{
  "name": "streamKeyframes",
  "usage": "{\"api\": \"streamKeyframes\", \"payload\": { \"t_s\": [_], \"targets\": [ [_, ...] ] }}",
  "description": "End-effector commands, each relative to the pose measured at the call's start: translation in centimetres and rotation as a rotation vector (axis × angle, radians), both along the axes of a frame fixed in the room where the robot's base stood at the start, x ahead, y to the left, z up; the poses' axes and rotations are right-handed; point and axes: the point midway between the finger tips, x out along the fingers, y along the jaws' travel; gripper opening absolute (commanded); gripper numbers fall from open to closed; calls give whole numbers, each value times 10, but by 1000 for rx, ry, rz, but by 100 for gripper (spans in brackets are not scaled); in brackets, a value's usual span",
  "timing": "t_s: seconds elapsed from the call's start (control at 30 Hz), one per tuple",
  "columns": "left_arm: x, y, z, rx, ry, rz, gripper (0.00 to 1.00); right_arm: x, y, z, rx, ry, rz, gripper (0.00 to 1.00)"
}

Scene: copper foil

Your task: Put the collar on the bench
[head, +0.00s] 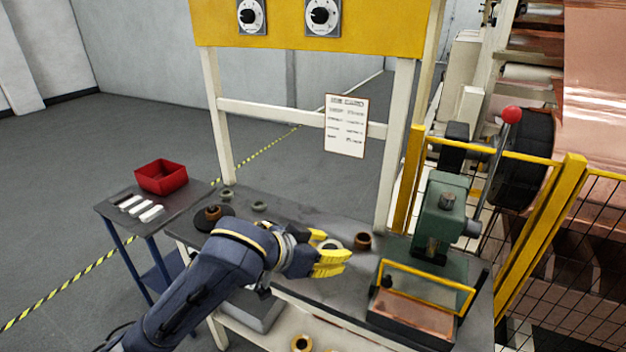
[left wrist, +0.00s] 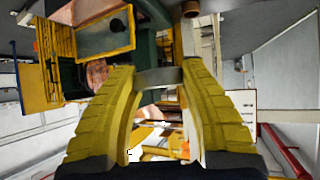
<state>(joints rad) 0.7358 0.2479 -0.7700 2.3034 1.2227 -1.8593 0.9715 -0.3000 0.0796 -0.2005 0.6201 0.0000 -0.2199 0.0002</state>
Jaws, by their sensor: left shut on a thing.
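My left gripper (head: 330,254) reaches over the bench (head: 305,217) from the left, its yellow fingers pointing right. The fingers are shut on a pale grey ring, which looks like the collar (head: 331,244). In the left wrist view the collar (left wrist: 158,77) shows as a grey band between the two yellow fingertips (left wrist: 160,85). It looks held above the bench top, but the exact gap cannot be told. The fingers hide part of the collar. My right gripper is not in view.
A brown ring (head: 363,241) stands just right of the fingers, beside the green press (head: 440,222) with its yellow guard. A red bin (head: 161,177) stands on the side table. The bench's back middle is clear.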

Motion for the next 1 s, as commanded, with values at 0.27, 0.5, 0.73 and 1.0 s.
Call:
{"api": "streamKeyframes", "payload": {
  "t_s": [0.27, 0.5, 0.73, 1.0],
  "targets": [
    [43, 54, 25, -3, -1, 242, 0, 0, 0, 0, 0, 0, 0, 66],
    [68, 157, 18, -6, 8, 602, 0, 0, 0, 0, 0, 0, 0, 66],
    [59, 240, -16, 1, 5, 850, 0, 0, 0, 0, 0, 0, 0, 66],
    [44, 265, -50, 2, 1, 914, 0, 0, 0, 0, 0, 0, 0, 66]
  ]
}}
